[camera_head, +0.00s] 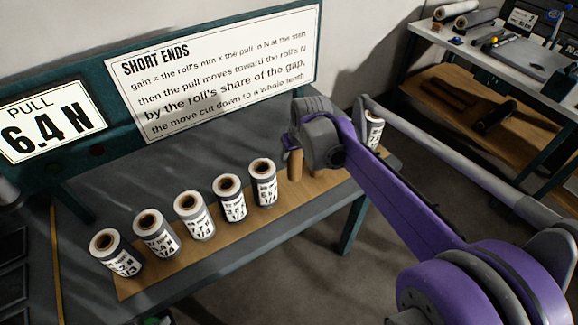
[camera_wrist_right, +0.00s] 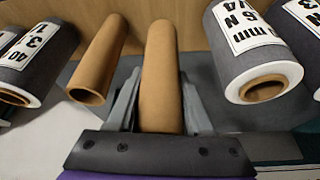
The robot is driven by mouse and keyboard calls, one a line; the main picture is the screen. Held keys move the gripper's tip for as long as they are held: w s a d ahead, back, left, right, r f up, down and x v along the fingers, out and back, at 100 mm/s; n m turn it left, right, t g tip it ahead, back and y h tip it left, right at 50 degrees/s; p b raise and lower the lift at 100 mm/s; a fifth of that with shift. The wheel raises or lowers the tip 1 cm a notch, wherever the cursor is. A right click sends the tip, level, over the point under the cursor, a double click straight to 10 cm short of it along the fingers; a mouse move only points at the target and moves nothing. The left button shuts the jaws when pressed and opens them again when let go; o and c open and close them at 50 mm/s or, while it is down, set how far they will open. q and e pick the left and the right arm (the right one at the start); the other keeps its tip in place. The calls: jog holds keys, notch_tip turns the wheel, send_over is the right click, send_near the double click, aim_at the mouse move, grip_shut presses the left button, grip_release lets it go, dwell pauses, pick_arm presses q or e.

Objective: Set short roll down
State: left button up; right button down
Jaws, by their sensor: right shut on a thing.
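My right gripper (camera_head: 296,143) is over the right part of the bench, and its wrist hides much of what is behind it. In the right wrist view the gripper (camera_wrist_right: 160,100) is shut on a bare brown tube (camera_wrist_right: 162,62). A brown tube (camera_head: 295,164) also shows under the gripper in the head view. I cannot tell whether the held tube touches the board. A second bare brown tube (camera_wrist_right: 101,58) is beside it, apart. Grey rolls with white labels are on either side, one at the right (camera_wrist_right: 248,48) and one at the left (camera_wrist_right: 42,58). My left gripper is not in view.
Several labelled rolls (camera_head: 194,217) stand in a row on the wooden board (camera_head: 215,250) on the bench. Another roll (camera_head: 374,131) stands beyond my right arm. A sign (camera_head: 220,70) and a "6.4 N" plate (camera_head: 50,122) are behind. A side table (camera_head: 492,52) is at upper right.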

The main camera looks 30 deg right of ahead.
aim_at(293, 163)
jog(key=shift+w+f, duration=0.1)
jog(key=shift+f, duration=1.9)
jog(key=shift+f, duration=0.15)
jog(key=shift+c, duration=1.5)
grip_release()
